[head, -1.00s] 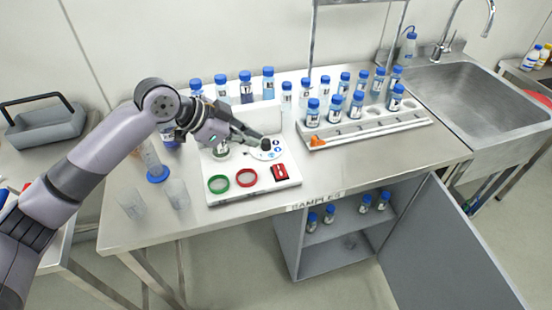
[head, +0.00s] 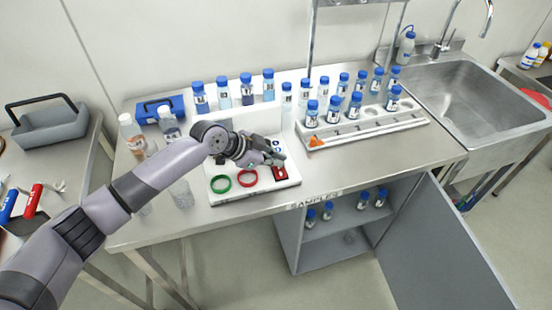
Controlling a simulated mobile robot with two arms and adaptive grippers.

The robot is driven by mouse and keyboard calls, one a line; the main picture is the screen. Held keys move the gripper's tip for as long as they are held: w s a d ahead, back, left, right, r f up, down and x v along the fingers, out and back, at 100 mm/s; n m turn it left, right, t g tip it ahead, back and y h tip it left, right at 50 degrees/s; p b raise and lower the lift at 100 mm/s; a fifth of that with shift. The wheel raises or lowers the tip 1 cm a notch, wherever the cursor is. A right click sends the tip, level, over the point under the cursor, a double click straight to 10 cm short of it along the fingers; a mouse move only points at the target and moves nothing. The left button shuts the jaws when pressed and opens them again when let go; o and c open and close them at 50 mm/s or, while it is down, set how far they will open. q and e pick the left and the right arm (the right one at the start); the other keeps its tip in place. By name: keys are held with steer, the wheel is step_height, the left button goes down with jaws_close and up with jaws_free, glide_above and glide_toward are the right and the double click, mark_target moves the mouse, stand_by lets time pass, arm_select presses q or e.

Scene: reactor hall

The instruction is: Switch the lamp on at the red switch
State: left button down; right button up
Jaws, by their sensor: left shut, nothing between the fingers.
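The red switch (head: 280,173) sits at the right front of a white board (head: 262,187) on the steel table. It is small, and its rocker position is too small to read. My left gripper (head: 279,159) is shut and empty, just behind the switch and above the board. I cannot tell whether its tips touch the switch. The arm and gripper hide the back left of the board. I cannot make out a lamp for certain. My right gripper is not in view.
A green ring (head: 221,184) and a red ring (head: 247,178) lie left of the switch. Several blue-capped bottles stand behind, some in a white rack (head: 365,128). Clear glassware (head: 181,193) stands left. An open cabinet door (head: 432,245) juts out below right.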

arm_select(q)
steer(key=b, duration=0.1)
steer(key=f+g+b, duration=0.1)
steer(key=b, duration=0.1)
steer(key=shift+w+f+n, duration=0.2)
steer(key=shift+w+n, duration=0.1)
steer(key=shift+n, duration=0.1)
steer(key=shift+a+r+p, duration=0.1)
steer(key=shift+r+p, duration=0.2)
steer(key=shift+p, duration=0.15)
steer(key=shift+s, duration=0.15)
